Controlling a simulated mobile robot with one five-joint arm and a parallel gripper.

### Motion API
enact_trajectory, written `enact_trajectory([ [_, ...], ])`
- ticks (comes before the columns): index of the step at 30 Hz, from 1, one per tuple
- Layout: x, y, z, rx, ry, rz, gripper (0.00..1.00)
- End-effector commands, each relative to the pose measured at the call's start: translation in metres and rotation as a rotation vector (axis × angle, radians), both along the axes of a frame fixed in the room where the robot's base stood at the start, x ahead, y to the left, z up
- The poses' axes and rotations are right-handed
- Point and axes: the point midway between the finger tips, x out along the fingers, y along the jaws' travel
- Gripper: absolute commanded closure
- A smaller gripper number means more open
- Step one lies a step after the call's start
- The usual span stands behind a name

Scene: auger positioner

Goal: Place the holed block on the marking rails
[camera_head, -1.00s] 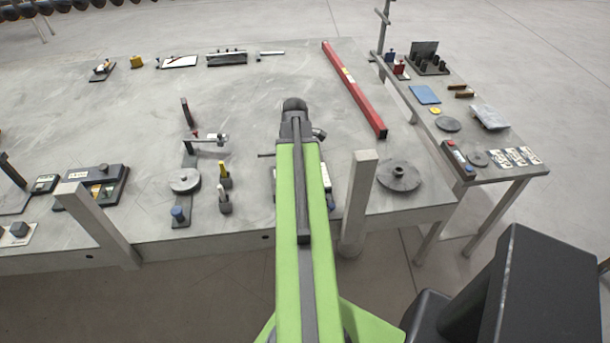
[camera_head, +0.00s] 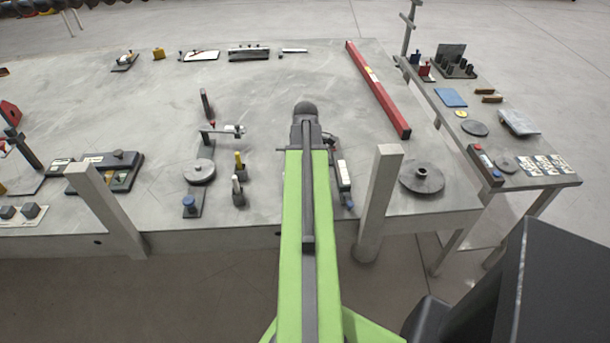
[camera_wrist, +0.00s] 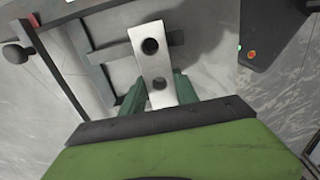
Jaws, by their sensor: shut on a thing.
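The holed block (camera_wrist: 152,53) is a pale metal bar with two dark round holes, seen in the wrist view. My gripper (camera_wrist: 157,84) is shut on it, with a green finger on each side of its near end. Its far end sticks out beyond the fingers. Below and beside the block is a frame of dark grey bars (camera_wrist: 94,72), which look like the marking rails. A gap between block and bars cannot be judged. In the head view my arm hides the gripper, the block and most of that spot.
A black box with green and red lights (camera_wrist: 268,38) stands at right in the wrist view. On the table, a fixture with a round disc (camera_head: 199,172) is left of my arm. A flanged disc (camera_head: 422,178) and a long red bar (camera_head: 378,90) are to the right.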

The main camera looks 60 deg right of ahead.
Motion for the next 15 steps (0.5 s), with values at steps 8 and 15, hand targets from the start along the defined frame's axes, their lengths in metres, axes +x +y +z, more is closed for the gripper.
enact_trajectory([
  [8,-0.0009,-0.0009,-0.0021,0.0,0.0,-0.002,0.42],
  [15,-0.0012,-0.001,-0.002,0.0,0.0,-0.002,0.42],
])
